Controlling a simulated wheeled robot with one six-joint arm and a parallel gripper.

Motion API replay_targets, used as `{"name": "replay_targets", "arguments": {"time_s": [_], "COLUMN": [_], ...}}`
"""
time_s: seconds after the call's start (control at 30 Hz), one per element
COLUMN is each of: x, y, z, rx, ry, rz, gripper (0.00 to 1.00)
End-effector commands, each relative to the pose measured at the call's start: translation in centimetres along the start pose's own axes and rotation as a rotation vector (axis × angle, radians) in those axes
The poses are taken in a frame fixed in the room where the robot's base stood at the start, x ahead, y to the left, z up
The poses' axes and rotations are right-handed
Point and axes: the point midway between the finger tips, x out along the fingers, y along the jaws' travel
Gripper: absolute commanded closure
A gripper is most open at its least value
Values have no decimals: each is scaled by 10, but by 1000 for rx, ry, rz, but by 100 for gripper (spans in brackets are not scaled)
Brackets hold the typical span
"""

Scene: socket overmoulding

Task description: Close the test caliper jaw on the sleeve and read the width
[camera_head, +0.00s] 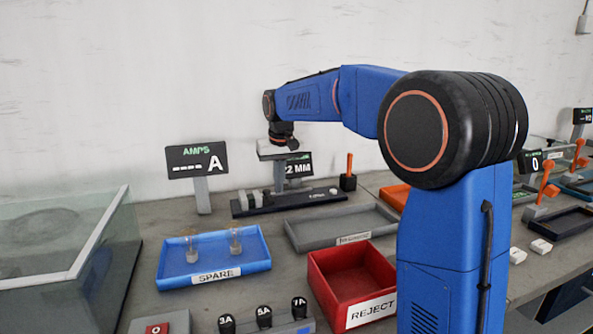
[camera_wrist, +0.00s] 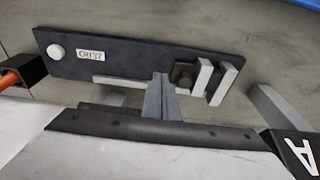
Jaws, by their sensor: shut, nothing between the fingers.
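The test caliper (camera_head: 300,201) has a long dark base on the bench, with two pale upright jaws near its left end. In the wrist view its base (camera_wrist: 130,58) appears turned around, with a pale button and a small label. The jaws (camera_wrist: 213,82) stand close together, slightly apart. A dark block (camera_wrist: 183,73) sits against the inner jaw; I cannot tell if it is the sleeve. My gripper (camera_wrist: 160,98) is shut and empty, just beside that block. It also shows in the head view (camera_head: 279,186). The display (camera_head: 299,166) shows "22 MM", its left side partly hidden.
An AMPS display (camera_head: 197,158) showing dashes stands left of the caliper. A blue SPARE tray (camera_head: 214,273) with clear pieces, a grey tray (camera_head: 342,232) and a red REJECT bin (camera_head: 352,281) lie in front. An orange lever (camera_head: 349,165) stands at the right end.

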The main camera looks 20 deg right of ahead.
Motion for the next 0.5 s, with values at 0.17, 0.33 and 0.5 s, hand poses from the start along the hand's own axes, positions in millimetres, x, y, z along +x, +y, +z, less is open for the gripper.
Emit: {"name": "replay_targets", "arguments": {"time_s": [0.17,0.33,0.5], "x": [8,14,21], "y": [0,0,0], "z": [2,3,4], "rx": [0,0,0], "ry": [-1,0,-1], "rz": [0,0,0], "gripper": [100,100,100]}}
